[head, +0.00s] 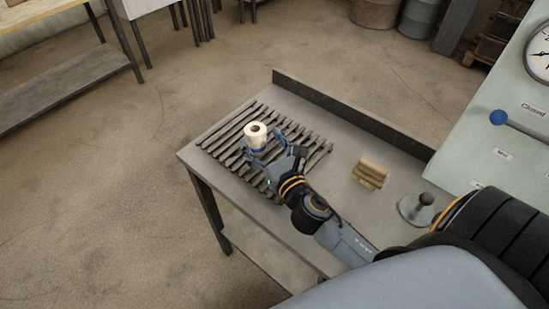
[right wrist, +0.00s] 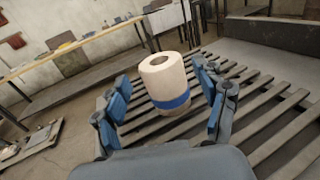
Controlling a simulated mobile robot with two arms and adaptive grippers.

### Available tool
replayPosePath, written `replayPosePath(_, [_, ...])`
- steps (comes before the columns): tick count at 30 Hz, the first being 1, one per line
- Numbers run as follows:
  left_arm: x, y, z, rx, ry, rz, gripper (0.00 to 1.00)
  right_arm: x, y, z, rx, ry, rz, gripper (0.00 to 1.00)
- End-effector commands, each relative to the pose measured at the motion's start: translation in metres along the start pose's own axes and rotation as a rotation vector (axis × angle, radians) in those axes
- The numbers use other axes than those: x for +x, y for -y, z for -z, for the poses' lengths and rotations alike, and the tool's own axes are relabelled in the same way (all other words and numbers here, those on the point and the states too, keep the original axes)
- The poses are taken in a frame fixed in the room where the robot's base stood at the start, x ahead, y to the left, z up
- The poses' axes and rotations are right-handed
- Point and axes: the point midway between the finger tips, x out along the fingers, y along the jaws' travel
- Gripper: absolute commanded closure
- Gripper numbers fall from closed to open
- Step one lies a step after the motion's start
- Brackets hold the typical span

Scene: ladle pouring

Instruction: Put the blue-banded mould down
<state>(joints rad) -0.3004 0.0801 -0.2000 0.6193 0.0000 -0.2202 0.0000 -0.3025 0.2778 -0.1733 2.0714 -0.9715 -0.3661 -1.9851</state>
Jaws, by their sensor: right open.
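The blue-banded mould (head: 256,135) is a cream cylinder with a round hole in its top. It stands upright on the slatted rack (head: 310,152) at the left part of the metal table. It also shows in the right wrist view (right wrist: 162,80), with its blue band near the lower end. My right gripper (head: 264,149) is open, with its blue-padded fingers on either side of the mould. In the right wrist view the fingers (right wrist: 160,95) stand clear of the mould, with gaps on both sides. My left gripper is not in view.
A tan block (head: 370,173) and a grey base with a round knob (head: 421,206) are on the table to the right. A pale panel with a gauge (head: 500,125) and a blue-knobbed lever stands beyond. A raised lip (head: 340,106) edges the table's back.

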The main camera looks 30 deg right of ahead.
Motion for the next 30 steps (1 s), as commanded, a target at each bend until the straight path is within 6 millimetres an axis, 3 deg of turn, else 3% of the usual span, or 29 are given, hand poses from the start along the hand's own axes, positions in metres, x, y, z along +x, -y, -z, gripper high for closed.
replayPosePath(6, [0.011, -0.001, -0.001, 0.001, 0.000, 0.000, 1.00, -0.046, 0.000, 0.003, 0.002, -0.002, 0.001, 0.28])
replayPosePath(12, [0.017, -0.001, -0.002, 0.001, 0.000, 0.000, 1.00, -0.070, 0.000, 0.002, 0.002, -0.001, 0.002, 0.28])
replayPosePath(30, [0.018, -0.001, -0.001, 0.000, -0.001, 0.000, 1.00, -0.077, 0.000, 0.000, 0.001, 0.000, 0.001, 0.28])
